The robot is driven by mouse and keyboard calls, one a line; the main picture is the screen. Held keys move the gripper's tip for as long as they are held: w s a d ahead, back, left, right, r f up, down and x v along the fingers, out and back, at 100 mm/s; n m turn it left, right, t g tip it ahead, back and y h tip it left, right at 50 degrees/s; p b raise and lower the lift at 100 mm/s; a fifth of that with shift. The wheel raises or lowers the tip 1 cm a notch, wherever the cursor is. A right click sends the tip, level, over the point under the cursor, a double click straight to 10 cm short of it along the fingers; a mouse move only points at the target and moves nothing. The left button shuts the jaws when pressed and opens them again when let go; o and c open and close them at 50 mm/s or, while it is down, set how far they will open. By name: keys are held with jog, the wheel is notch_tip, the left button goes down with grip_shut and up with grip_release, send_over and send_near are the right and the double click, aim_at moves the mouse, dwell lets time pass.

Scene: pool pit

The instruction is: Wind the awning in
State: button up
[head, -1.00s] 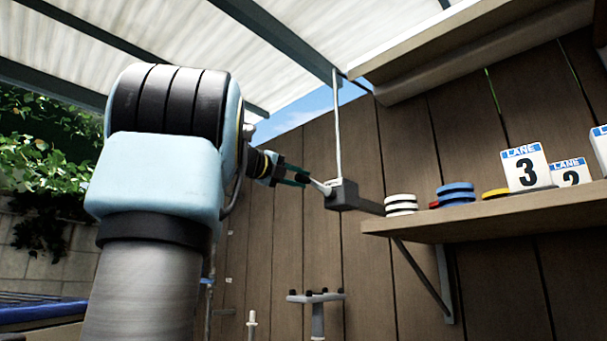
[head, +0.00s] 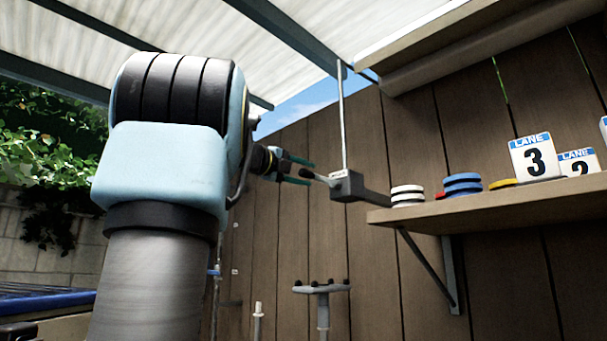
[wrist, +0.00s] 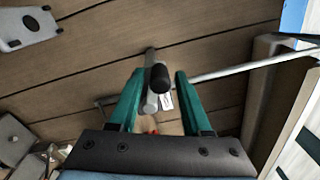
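The pale ribbed awning (head: 190,30) is spread overhead on dark beams. A thin white rod (head: 342,115) runs down from it to a dark grey crank box (head: 349,187) beside the shelf. A short crank arm with a black knob (head: 306,172) sticks out from the box toward my gripper (head: 300,172). In the wrist view, the black knob (wrist: 160,78) lies between the two green fingers of my gripper (wrist: 160,74), with gaps on both sides. The gripper is open and holds nothing.
A wooden shelf (head: 500,205) to the right of the crank box carries white discs (head: 407,196), blue discs (head: 462,184) and lane number cards (head: 535,157). A grey stand (head: 321,289) is below. The plank wall (head: 420,140) is close behind.

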jog(key=shift+o, duration=0.5)
jog(key=shift+a, duration=0.1)
jog(key=v, duration=1)
jog(key=shift+s+a+b, duration=0.2)
jog(key=shift+s+b, duration=0.1)
jog(key=shift+b, duration=0.15)
